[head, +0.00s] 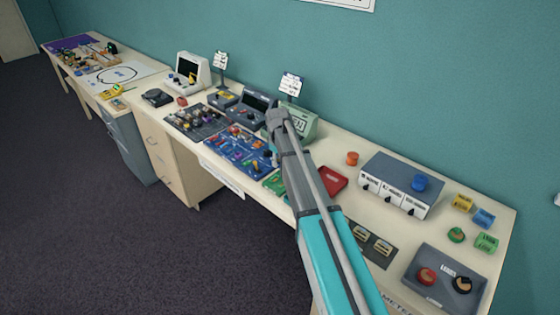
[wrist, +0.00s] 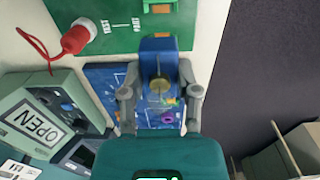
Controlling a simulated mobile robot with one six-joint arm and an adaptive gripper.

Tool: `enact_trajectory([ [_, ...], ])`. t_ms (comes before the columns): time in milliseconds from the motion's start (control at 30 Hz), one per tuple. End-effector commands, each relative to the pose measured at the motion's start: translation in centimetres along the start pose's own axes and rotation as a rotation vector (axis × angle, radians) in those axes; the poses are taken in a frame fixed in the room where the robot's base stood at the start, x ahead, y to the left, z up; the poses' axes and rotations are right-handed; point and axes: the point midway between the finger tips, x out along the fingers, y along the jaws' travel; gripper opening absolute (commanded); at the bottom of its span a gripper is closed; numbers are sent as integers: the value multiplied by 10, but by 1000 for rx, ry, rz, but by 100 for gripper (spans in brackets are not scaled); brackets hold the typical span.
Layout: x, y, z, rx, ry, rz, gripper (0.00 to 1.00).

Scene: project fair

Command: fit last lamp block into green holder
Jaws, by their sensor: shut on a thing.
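My gripper (wrist: 159,72) is shut on a blue lamp block (wrist: 158,52) with a dull yellow round lamp on it. It holds the block over the edge between a green board and a blue board. In the head view the green board (head: 274,183) is mostly hidden by my arm. My gripper (head: 279,119) is seen there from behind, and its fingers and the block cannot be made out.
A red cylinder with a cord (wrist: 75,40) lies at the green board's left. The blue board (head: 240,150) and a green OPEN device (wrist: 42,118) are close by. A red box (head: 333,178) and a grey switch unit (head: 395,185) stand right of my arm. The desk's front edge is near.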

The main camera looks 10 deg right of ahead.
Motion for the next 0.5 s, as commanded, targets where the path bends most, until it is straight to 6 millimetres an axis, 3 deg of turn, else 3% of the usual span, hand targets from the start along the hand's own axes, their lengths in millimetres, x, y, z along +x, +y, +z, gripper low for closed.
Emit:
enact_trajectory([
  [500, 16, 0, 1, 1, 0, 0, 0],
])
